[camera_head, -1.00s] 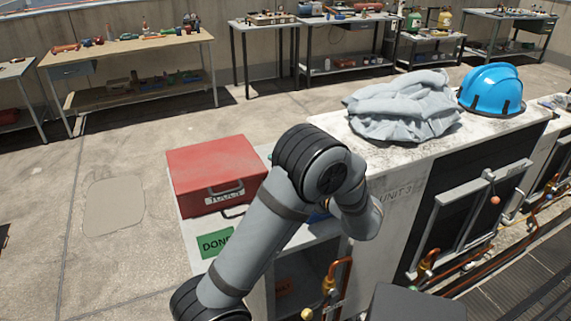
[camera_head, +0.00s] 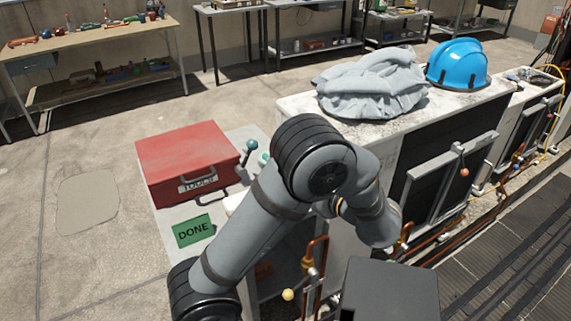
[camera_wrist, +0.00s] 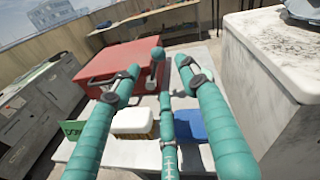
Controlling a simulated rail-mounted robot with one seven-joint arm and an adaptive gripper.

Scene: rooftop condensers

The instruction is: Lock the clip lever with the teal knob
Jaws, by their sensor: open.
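The teal knob (camera_head: 252,145) tops a dark lever leaning beside the right end of the red toolbox in the head view. In the wrist view the teal knob (camera_wrist: 157,53) shows beyond my gripper (camera_wrist: 155,70), between its two teal fingers and apart from both. My gripper is open. A thin teal bar (camera_wrist: 168,125) runs up the middle between the fingers; I cannot tell whether it belongs to the clip. The clip's base is not clear. My arm hides most of the gripper in the head view.
The red toolbox (camera_head: 187,158) and green DONE card (camera_head: 193,231) are on the same top. A white block (camera_wrist: 133,121) and blue block (camera_wrist: 189,126) lie below the fingers. The condenser (camera_head: 300,104), bearing grey cloth (camera_head: 370,82) and blue helmet (camera_head: 457,66), stands at right.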

